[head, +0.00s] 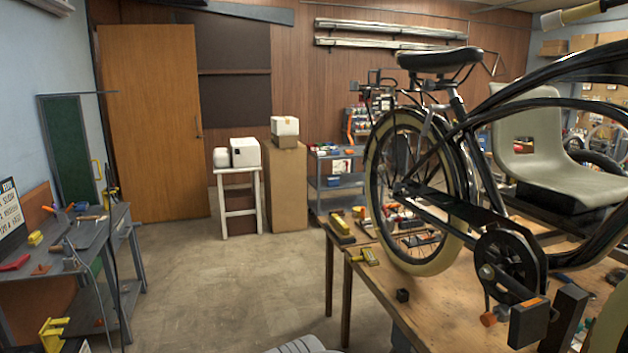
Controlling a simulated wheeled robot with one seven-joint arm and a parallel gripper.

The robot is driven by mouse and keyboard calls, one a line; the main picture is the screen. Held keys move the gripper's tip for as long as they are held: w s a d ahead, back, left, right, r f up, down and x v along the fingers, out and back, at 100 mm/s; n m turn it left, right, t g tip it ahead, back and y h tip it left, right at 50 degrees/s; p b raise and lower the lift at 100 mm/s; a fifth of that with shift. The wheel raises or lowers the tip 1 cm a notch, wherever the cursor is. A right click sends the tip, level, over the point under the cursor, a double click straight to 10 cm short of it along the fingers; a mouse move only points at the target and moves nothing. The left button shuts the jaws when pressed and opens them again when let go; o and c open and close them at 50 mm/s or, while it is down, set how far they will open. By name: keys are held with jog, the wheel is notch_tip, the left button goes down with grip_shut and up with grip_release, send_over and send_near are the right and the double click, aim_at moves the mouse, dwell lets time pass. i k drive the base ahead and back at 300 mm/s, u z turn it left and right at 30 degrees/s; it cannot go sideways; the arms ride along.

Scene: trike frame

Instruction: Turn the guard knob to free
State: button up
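A black trike frame (470,212) with a cream-tyred wheel (372,195) stands on the wooden workbench at the right. A black chain guard (440,203) runs from the wheel hub toward the round crank area (505,262). A small orange-brown knob (488,318) shows low beside the crank, next to a black block with an orange top (528,322). I cannot tell for sure whether it is the guard knob, nor how it is turned.
A grey side table (85,245) with tools stands at the left. The concrete floor (235,280) between them is clear.

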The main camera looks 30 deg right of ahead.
aim_at(398, 186)
jog(key=u, duration=0.35)
jog(key=i, duration=1.5)
jog(key=z, duration=0.4)
jog(key=i, duration=1.25)
jog(key=z, duration=0.85)
